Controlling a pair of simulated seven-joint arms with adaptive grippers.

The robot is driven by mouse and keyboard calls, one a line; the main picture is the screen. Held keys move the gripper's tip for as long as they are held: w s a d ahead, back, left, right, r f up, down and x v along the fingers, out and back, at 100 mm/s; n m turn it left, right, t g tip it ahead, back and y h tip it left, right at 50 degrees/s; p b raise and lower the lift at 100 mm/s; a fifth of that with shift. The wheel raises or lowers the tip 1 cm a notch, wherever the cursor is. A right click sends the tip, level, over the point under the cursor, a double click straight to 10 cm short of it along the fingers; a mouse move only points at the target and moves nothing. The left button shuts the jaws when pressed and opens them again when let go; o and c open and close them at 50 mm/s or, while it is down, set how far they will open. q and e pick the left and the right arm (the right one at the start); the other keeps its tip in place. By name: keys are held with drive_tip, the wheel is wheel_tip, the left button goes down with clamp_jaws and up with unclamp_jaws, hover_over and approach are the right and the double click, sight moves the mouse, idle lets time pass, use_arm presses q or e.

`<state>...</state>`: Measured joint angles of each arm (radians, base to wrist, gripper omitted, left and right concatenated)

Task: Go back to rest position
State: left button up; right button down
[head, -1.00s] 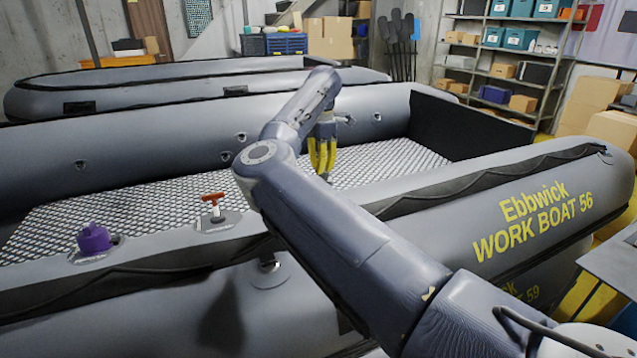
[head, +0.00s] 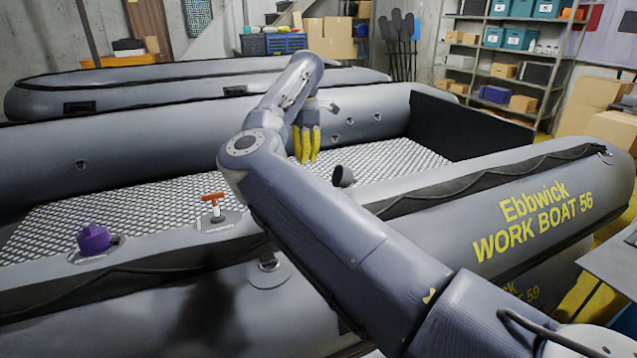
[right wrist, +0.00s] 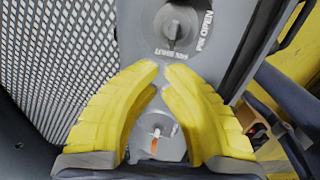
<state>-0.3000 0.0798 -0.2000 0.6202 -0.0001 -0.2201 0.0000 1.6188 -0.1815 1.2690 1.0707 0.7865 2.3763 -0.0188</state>
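My right gripper (head: 306,156) hangs fingers-down over the boat's patterned floor, beyond the near tube. In the right wrist view its yellow fingers (right wrist: 163,68) curve toward each other with a narrow gap at the tips. Nothing is between the tips. A dark round valve knob (head: 343,176) is on the near tube; a valve (right wrist: 177,27) marked OPEN and SHUT lies beyond the fingertips in the right wrist view. An orange T-handle (head: 213,197) stands upright on its fitting, and it shows between the fingers (right wrist: 154,145). My left gripper is out of view.
A purple cap (head: 93,239) sits on the near tube at left. The lettered work boat (head: 530,215) stretches under my arm. Another boat (head: 150,92) lies behind. Shelves (head: 510,70) and cardboard boxes (head: 590,105) stand at the back right. The space above the floor is open.

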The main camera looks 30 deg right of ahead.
drive_tip(key=shift+w+a+r, duration=0.15)
drive_tip(key=shift+a+r, duration=0.25)
